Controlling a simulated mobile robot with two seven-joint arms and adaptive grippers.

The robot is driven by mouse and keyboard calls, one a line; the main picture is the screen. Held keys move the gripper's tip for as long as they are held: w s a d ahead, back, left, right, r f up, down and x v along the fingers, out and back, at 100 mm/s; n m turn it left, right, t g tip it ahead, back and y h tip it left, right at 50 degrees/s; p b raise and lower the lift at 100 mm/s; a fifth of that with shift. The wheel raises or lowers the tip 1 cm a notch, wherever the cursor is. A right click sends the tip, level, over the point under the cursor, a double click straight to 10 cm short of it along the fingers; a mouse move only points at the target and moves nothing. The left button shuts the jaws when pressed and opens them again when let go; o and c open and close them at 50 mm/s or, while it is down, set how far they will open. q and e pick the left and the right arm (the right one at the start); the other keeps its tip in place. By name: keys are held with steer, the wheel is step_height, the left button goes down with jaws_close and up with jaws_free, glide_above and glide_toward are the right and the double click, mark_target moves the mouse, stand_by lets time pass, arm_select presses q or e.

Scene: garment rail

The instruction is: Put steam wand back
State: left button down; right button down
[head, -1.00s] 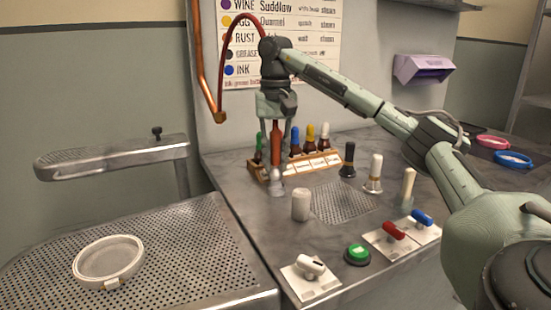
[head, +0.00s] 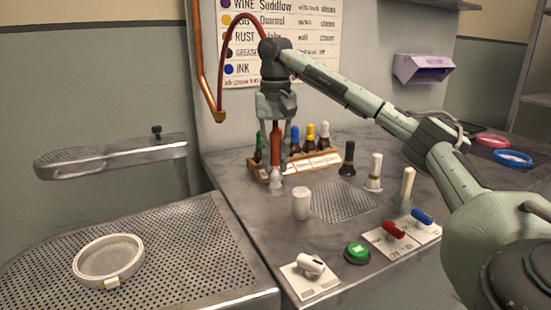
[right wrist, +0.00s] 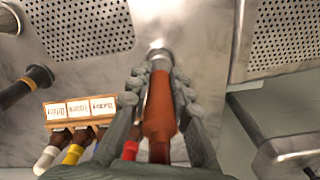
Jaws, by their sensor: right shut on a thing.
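The steam wand (head: 276,148) has an orange-red grip, a metal nozzle and a dark red hose (head: 226,48) arching up behind. My right gripper (head: 276,128) is shut around its grip and holds it upright, nozzle down, over the back left of the grey counter. In the right wrist view the wand (right wrist: 160,105) lies between the two fingers of the gripper (right wrist: 158,95), its nozzle pointing away. I cannot tell whether the nozzle touches the counter. A copper pipe (head: 203,70) with a small block at its lower end runs down the wall to the left. My left gripper is out of view.
A wooden rack (head: 315,162) of several capped bottles stands right beside the wand. A white cylinder (head: 301,204), a perforated drain (head: 343,201) and several brushes are in front. A green button (head: 357,253) and switches line the front edge. A perforated table with a white ring (head: 108,260) is left.

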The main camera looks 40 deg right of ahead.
mark_target(276, 128)
steer(key=shift+f, duration=0.35)
stand_by(0.4)
steer(key=shift+f, duration=0.45)
steer(key=shift+f, duration=0.25)
stand_by(0.4)
steer(key=c, duration=1)
jaws_free()
steer(key=shift+r, duration=3.8)
steer(key=shift+f, duration=0.1)
